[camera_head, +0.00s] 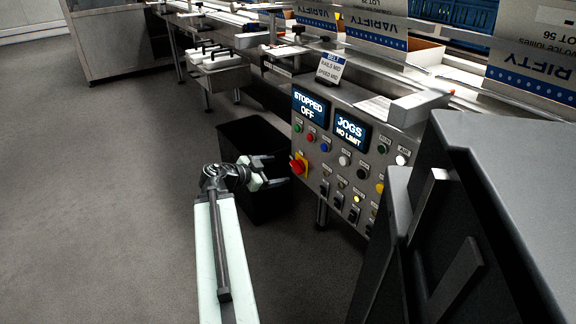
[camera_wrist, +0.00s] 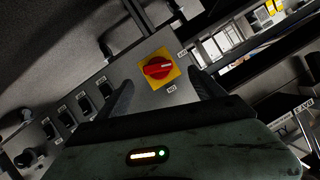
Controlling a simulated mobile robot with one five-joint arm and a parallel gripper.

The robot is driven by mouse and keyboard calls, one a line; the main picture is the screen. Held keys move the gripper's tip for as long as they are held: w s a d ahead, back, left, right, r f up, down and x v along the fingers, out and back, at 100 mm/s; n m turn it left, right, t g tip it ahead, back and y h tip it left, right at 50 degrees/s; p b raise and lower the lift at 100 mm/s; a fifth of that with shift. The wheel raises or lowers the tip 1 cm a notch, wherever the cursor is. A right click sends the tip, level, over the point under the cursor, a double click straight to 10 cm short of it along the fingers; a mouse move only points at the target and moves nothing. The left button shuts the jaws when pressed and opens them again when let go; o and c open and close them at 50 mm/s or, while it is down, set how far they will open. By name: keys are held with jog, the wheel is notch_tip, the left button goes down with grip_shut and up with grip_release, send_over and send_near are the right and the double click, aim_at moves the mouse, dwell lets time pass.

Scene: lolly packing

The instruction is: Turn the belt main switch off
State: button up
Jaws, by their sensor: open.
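The belt main switch (camera_head: 297,164) is a red rotary knob on a yellow plate, at the lower left of the control panel (camera_head: 335,165). In the wrist view the red knob (camera_wrist: 157,68) sits on its yellow square between my fingers, and its handle lies nearly crosswise in the picture. My gripper (camera_head: 272,171) is open and empty in front of the panel, left of the switch. In the wrist view my gripper (camera_wrist: 160,95) has one finger on each side of the yellow plate, apart from the knob. A display (camera_head: 310,105) reads "STOPPED OFF".
A second display (camera_head: 350,131) reads "JOGS NO LIMIT". Several coloured buttons and black toggle switches crowd the panel right of the main switch. A black bin (camera_head: 250,140) stands on the floor behind my gripper. Open floor (camera_head: 100,200) lies to the left.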

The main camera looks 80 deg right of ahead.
aim_at(294, 168)
jog(key=b+x, duration=0.1)
jog(key=x, duration=0.3)
jog(key=b+x, duration=0.1)
jog(key=x, duration=0.3)
jog(key=shift+s, duration=0.35)
jog(key=shift+a, duration=0.1)
jog(key=c, duration=1.4)
jog(key=shift+o, duration=0.2)
jog(key=shift+w+r+n+g+y, duration=0.15)
jog(key=shift+n+g+y, duration=0.3)
jog(key=shift+n, duration=0.35)
jog(key=shift+n+g+y, duration=0.25)
jog(key=shift+n+y, duration=0.2)
jog(key=shift+n, duration=0.15)
jog(key=o, duration=1.4)
jog(key=shift+c, duration=0.2)
